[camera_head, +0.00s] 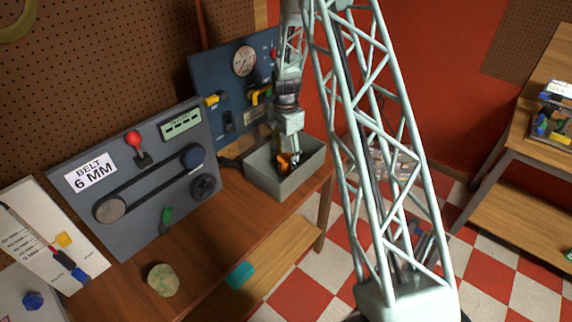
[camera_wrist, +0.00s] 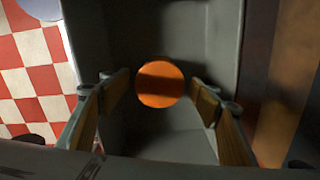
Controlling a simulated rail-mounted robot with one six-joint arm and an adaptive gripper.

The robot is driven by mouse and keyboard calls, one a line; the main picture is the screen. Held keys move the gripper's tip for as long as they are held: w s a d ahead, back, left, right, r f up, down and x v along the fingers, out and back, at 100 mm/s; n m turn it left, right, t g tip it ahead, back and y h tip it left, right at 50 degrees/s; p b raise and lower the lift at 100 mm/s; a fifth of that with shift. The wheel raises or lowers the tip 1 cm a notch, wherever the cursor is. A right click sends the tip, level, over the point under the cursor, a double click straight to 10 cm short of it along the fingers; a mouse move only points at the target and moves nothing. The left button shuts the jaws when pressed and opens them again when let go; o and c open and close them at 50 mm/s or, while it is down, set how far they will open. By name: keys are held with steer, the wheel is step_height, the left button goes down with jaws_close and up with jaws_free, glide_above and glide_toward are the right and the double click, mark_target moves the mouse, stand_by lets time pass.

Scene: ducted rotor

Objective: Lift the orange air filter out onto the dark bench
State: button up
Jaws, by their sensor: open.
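The orange air filter (camera_head: 283,164) is inside a grey open-topped bin (camera_head: 277,187), mostly hidden by my gripper (camera_head: 291,160). In the wrist view the filter (camera_wrist: 160,84) shows as a round orange disc with a dark shadow band across it. My gripper (camera_wrist: 161,95) is open, with one wood-coloured finger on each side of the filter and a visible gap on both sides. Its height above the filter is hard to judge. The dark bench (camera_head: 235,222) is brown wood, and the bin stands at its far right end.
A grey belt panel (camera_head: 135,205) and a blue gauge panel (camera_head: 215,70) stand along the bench's back. A round greenish-tan object (camera_head: 163,280) lies on the bench front. Bare bench lies between it and the bin. A lighter shelf (camera_head: 270,262) is below.

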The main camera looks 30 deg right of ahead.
steer(key=shift+f, duration=1.3)
steer(key=shift+c, duration=0.7)
steer(key=c, duration=0.8)
